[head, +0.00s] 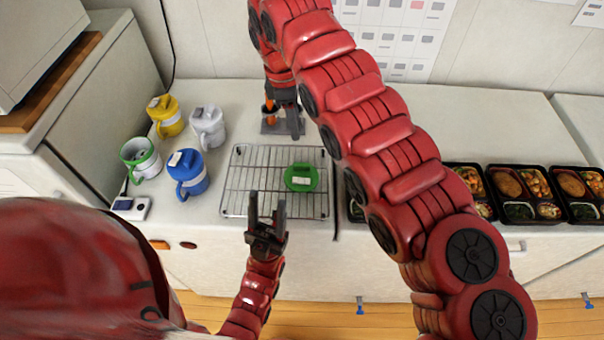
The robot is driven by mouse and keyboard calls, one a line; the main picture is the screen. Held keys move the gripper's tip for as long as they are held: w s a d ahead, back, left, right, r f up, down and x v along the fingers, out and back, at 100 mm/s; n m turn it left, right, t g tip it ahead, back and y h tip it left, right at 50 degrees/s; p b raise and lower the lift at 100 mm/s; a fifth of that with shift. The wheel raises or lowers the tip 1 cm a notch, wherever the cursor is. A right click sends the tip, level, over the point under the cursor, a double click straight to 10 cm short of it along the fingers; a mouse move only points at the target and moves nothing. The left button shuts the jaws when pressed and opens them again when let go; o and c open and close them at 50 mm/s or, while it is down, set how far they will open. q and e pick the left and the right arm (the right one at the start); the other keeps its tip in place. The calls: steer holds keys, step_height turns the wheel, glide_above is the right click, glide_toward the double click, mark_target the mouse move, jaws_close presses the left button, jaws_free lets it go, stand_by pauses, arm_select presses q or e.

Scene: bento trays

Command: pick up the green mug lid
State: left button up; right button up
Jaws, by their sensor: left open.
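The green mug lid (301,177) lies flat on the right part of a wire rack (245,178), with a white patch on top. My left gripper (267,203) is open and empty at the rack's front edge, to the lower left of the lid and apart from it. My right gripper (284,112) is behind the rack, pointing down beside a small grey holder (268,127) with orange items. Its fingers are too small to read. A white mug with green trim (140,158) stands open on the left of the counter.
Yellow (166,116), white (208,127) and blue (188,174) lidded mugs stand left of the rack. A small white device (131,208) lies at the front left. Filled bento trays (519,190) line the right side, partly behind my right arm.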

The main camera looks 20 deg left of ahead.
steer(key=p, duration=0.3)
glide_above(302, 164)
steer(key=f, duration=0.8)
steer(key=shift+s+a+f, duration=0.2)
steer(key=shift+s+a, duration=0.05)
steer(key=shift+a, duration=0.05)
steer(key=f+p, duration=0.1)
steer(key=f, duration=0.1)
steer(key=f+p, duration=0.2)
steer(key=shift+w+d+f, duration=0.15)
steer(key=shift+d+f, duration=0.05)
steer(key=shift+f, duration=0.5)
jaws_close()
